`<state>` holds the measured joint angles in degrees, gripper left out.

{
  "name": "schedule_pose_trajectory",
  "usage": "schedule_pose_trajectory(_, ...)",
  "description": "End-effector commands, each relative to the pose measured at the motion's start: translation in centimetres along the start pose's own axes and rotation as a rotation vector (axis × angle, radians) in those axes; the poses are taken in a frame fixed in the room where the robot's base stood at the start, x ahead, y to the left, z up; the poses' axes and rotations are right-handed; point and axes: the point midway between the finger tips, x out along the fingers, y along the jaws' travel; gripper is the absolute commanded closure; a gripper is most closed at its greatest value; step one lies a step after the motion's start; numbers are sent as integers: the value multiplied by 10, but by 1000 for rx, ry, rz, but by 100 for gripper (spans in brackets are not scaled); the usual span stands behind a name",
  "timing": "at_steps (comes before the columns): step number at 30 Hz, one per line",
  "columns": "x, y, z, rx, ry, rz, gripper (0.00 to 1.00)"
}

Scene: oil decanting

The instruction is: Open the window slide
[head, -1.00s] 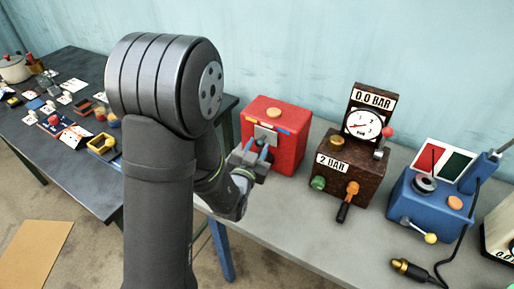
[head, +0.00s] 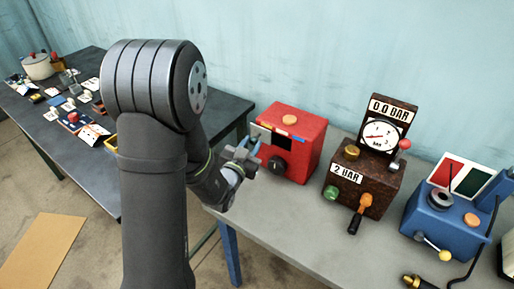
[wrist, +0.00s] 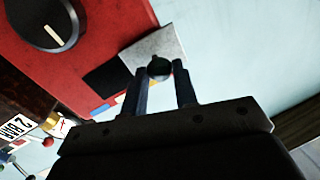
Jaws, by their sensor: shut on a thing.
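The red box (head: 309,148) stands on the grey table, with an orange button on top. Its grey window slide (head: 261,133) sits at the left of its front face, and a dark window opening (head: 282,141) shows to the right of it. In the wrist view the slide (wrist: 151,47) is a pale grey plate projecting past the box edge, with the black window (wrist: 108,82) beside it. My gripper (head: 250,145) is at the slide; in the wrist view its fingers (wrist: 161,78) are shut on the slide's small dark round knob (wrist: 159,66).
A black dial (head: 276,165) with a pale mark is low on the red box's front. A brown gauge box (head: 367,178) stands to its right, then a blue device (head: 440,223). A dark table (head: 50,118) with many small items is at the left.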

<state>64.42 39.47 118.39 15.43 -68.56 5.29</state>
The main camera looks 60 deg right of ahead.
Motion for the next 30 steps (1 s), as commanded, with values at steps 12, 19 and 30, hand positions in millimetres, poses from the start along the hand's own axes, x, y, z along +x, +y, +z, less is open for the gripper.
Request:
schedule_pose_trajectory(12, 0, 0, 0, 0, 1, 0, 52)
schedule_pose_trajectory(19, -1, 0, 0, 0, 0, 0, 52)
schedule_pose_trajectory(30, -64, 0, 0, -1, -2, -3, 52)
